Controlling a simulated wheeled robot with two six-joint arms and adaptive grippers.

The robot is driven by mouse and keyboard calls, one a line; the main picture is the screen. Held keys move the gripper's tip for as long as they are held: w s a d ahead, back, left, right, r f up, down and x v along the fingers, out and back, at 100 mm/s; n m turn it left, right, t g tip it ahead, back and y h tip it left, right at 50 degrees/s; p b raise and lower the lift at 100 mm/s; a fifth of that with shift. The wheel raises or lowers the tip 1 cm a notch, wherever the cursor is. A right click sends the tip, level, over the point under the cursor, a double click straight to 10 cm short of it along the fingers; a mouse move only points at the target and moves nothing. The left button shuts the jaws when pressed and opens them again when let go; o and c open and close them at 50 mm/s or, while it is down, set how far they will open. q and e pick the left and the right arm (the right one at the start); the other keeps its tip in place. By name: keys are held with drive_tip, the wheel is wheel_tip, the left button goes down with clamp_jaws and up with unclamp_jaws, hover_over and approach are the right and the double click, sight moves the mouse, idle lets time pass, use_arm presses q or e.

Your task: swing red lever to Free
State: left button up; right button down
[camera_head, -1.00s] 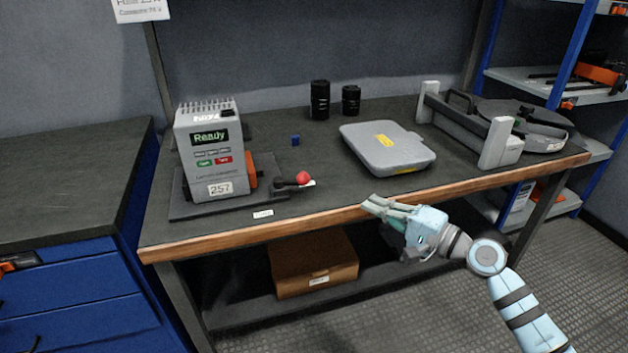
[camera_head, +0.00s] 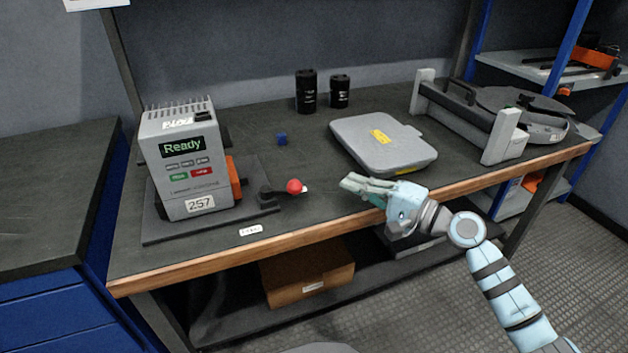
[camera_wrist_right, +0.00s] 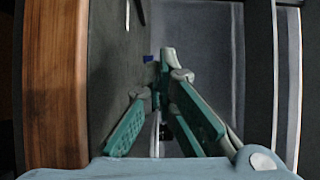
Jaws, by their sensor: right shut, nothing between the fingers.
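The red lever knob (camera_head: 294,186) sits on a short dark arm at the right side of the grey device (camera_head: 183,160), whose screen reads "Ready". A small white label (camera_head: 251,230) lies on the bench in front of the device; its text is too small to read surely. My right gripper (camera_head: 347,182) is shut and empty over the front part of the bench, to the right of the red knob and apart from it. Its fingers point left toward the knob. In the right wrist view its green-padded fingers (camera_wrist_right: 158,92) meet at the tips. My left gripper is not in view.
A grey flat case (camera_head: 380,146) lies behind my right gripper. Two black cylinders (camera_head: 306,92) and a small blue cube (camera_head: 282,139) stand farther back. A grey frame (camera_head: 503,138) is at the right. The wooden bench edge (camera_head: 215,252) runs below my right gripper.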

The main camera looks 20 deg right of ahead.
sight(284, 188)
drive_tip(key=b+x, duration=0.1)
drive_tip(key=x, duration=0.7)
drive_tip(key=shift+w+a+b, duration=0.1)
drive_tip(key=shift+w+b, duration=0.05)
drive_tip(key=shift+b, duration=0.2)
drive_tip(key=shift+s+a, duration=1)
drive_tip(key=shift+a, duration=0.15)
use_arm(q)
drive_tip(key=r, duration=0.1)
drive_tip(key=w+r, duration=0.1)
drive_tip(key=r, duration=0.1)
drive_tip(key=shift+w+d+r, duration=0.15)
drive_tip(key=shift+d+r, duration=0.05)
use_arm(e)
drive_tip(key=shift+s+a, duration=0.25)
drive_tip(key=shift+s, duration=0.1)
